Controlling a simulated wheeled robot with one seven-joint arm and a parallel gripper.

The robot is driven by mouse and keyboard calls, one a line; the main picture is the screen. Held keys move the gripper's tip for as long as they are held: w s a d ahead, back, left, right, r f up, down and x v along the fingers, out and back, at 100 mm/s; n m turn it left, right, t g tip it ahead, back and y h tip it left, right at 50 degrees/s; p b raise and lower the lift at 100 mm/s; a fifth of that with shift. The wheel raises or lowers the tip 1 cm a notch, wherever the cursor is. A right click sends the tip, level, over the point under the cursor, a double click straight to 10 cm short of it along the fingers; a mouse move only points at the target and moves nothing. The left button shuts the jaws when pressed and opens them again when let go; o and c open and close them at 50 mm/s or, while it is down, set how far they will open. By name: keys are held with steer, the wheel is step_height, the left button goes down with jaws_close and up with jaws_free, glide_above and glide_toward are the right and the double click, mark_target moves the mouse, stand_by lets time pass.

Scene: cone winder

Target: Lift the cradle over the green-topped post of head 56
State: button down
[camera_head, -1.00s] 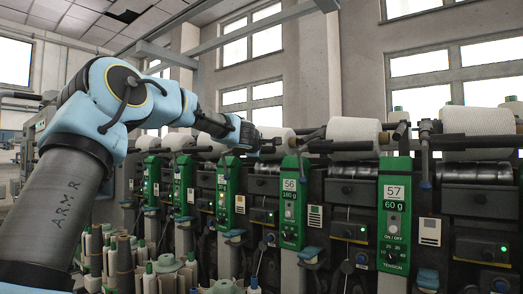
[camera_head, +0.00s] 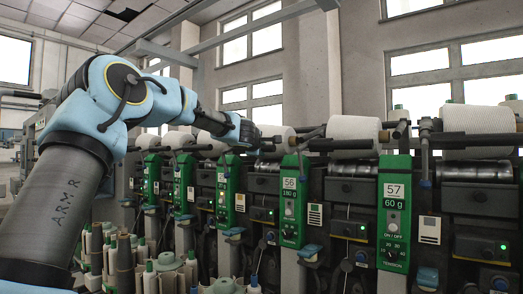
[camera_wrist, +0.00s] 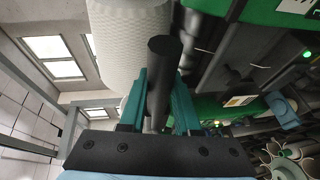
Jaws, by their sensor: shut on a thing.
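My gripper (camera_wrist: 158,90) has its teal fingers closed on a dark round bar, the cradle handle (camera_wrist: 164,48), which lies between them. In the head view my gripper (camera_head: 256,141) is small and dark, to the left of and above the green panel of head 56 (camera_head: 290,185). This panel tops a grey post (camera_head: 290,268). A white yarn cone (camera_wrist: 125,40) is close beyond the fingers in the wrist view. The rest of the cradle is hard to separate from the dark parts around it, and its contact with the cone cannot be told.
Head 57 (camera_head: 394,215) stands to the right, with a white cone (camera_head: 355,130) at upper left of it. Further green-panelled heads run off to the left. Several bobbins and tubes (camera_head: 125,262) stand low in front. Windows and open air are above the machine.

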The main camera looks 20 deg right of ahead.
stand_by(0.8)
step_height(320, 180, up, 9)
steer(key=a+p, duration=0.1)
steer(key=p, duration=0.7)
steer(key=shift+s+r+p, duration=0.2)
steer(key=shift+s+p, duration=0.15)
steer(key=shift+p, duration=0.05)
steer(key=shift+f, duration=0.15)
steer(key=c, duration=0.6)
jaws_free()
steer(key=shift+a, duration=0.15)
steer(key=b+v, duration=0.3)
steer(key=v, duration=0.7)
steer(key=shift+s+a+b, duration=0.2)
steer(key=shift+s+b, duration=0.1)
steer(key=shift+b, duration=0.05)
